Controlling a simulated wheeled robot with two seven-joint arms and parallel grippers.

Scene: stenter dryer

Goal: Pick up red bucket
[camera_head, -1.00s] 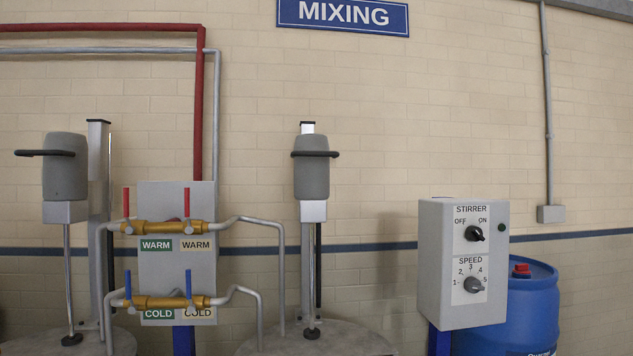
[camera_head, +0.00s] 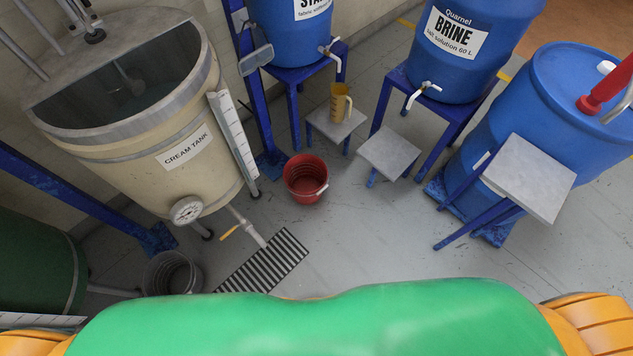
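The red bucket (camera_head: 304,183) stands upright on the grey floor, between the cream tank and the small stools. Its open top faces up and it looks empty. A pale handle grip (camera_head: 321,188) shows on its right side. Neither of my grippers is in view. Only my green body and orange shoulder parts show along the bottom edge, well apart from the bucket.
The cream tank (camera_head: 130,130) stands left, with a drain grate (camera_head: 262,262) below its outlet. A grey bucket (camera_head: 172,274) is at lower left. Stools, one holding a yellow jug (camera_head: 340,102), and blue barrels (camera_head: 465,45) stand behind and right. Floor right of the grate is clear.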

